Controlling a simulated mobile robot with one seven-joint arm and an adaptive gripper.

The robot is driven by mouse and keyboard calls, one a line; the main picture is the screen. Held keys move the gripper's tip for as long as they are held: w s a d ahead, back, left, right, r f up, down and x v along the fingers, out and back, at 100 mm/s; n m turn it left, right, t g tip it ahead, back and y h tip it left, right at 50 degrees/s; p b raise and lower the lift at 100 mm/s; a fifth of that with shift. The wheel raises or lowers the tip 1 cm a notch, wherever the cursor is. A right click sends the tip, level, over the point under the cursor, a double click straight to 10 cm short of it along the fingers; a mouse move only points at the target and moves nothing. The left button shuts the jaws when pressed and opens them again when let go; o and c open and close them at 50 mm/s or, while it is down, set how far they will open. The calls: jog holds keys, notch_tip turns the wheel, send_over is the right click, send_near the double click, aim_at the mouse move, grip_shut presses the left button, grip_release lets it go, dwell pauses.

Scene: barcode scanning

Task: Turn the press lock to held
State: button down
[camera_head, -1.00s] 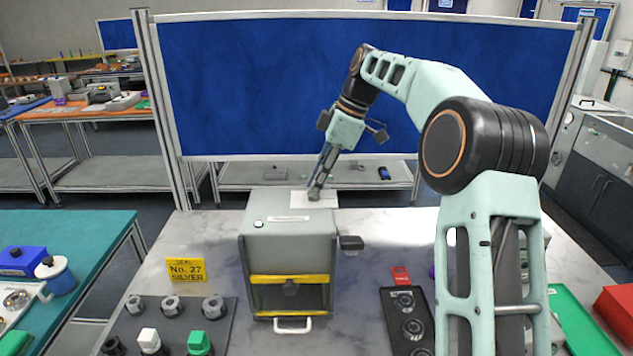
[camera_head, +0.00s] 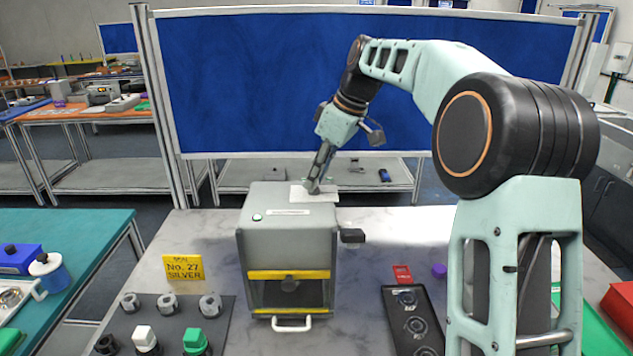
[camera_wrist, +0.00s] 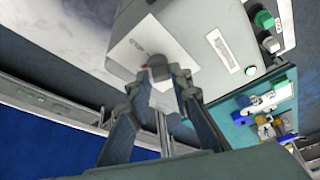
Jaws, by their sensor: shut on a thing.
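The press (camera_head: 290,240) is a grey box with yellow stripes across its front opening, standing on the marble-topped table. On its top at the back is a white plate (camera_head: 326,196), which also shows with print in the wrist view (camera_wrist: 130,49). My gripper (camera_head: 314,188) reaches down from behind to this plate. In the wrist view my gripper (camera_wrist: 158,68) is shut on a small grey knob (camera_wrist: 157,60), the lock, with a red spot beside it. The fingers cover most of the knob, so I cannot read its setting.
A dark block (camera_head: 352,236) sticks out from the press's right side. A black tray with round parts (camera_head: 414,326) lies right. A blue partition (camera_head: 260,90) stands behind.

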jog(key=m+t+h, duration=0.1)
jog(key=m, duration=0.2)
jog(key=m+h, duration=0.1)
jog(key=m, duration=0.2)
jog(key=shift+s+a+t+b, duration=0.2)
jog(key=shift+t+b, duration=0.15)
jog(key=shift+t, duration=0.05)
jog(key=m+h, duration=0.1)
jog(key=m, duration=0.2)
jog(key=shift+a+m+p, duration=0.1)
jog(key=shift+m+p, duration=0.2)
jog(key=shift+m, duration=0.1)
jog(key=shift+m+t+h+p, duration=0.3)
jog(key=shift+m+h, duration=0.3)
jog(key=shift+m, duration=0.8)
jog(key=c, duration=1.7)
grip_release()
jog(key=shift+c, duration=0.2)
